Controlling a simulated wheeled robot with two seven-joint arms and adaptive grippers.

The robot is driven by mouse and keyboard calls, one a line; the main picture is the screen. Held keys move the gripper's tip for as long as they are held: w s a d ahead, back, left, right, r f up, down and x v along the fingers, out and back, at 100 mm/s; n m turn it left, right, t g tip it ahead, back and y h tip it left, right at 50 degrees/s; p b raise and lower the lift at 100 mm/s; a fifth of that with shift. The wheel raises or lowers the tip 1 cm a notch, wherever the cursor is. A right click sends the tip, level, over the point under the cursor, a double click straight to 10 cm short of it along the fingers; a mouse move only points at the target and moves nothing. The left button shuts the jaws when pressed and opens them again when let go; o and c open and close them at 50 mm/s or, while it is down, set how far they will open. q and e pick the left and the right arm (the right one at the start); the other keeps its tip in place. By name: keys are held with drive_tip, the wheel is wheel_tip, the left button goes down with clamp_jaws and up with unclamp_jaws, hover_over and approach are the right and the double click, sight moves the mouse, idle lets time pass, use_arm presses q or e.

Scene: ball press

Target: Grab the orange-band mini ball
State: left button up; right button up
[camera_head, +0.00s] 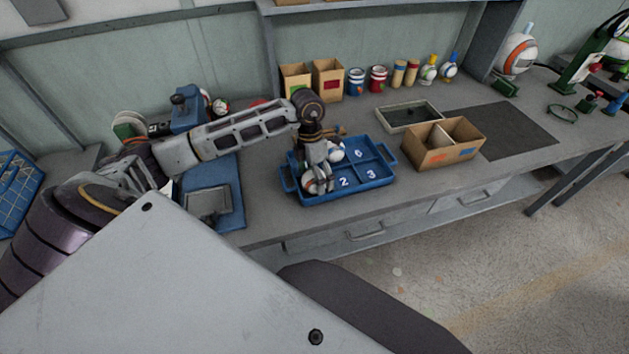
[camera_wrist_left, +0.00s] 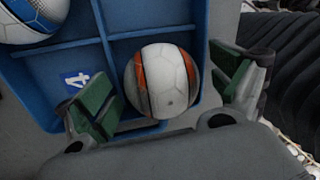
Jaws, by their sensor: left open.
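The orange-band mini ball (camera_wrist_left: 165,80) is white with orange and dark stripes and sits in a compartment of the blue tray (camera_wrist_left: 113,22). In the left wrist view my left gripper (camera_wrist_left: 168,95) is open, with one green-padded finger on each side of the ball. In the head view the left gripper (camera_head: 320,178) is over the left part of the tray (camera_head: 343,193), partly hiding the orange-band ball (camera_head: 309,183). A white ball with a blue band (camera_wrist_left: 38,18) lies in another compartment, beyond the one marked 4. My right gripper is not in view.
A divided cardboard box (camera_head: 464,157) with orange and blue marks stands right of the tray. Bins, cans and small bottles line the back wall. A blue press-like device (camera_head: 187,110) stands at left.

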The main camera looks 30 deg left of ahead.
use_arm(q)
drive_tip(key=shift+c, duration=1.3)
drive_tip(key=c, duration=0.5)
drive_tip(key=shift+c, duration=1.1)
drive_tip(key=shift+r, duration=0.1)
drive_tip(key=shift+c, duration=0.4)
drive_tip(key=shift+r, duration=0.85)
wheel_tip(320, 180, up, 7)
drive_tip(key=shift+f, duration=0.1)
drive_tip(key=shift+r, duration=0.7)
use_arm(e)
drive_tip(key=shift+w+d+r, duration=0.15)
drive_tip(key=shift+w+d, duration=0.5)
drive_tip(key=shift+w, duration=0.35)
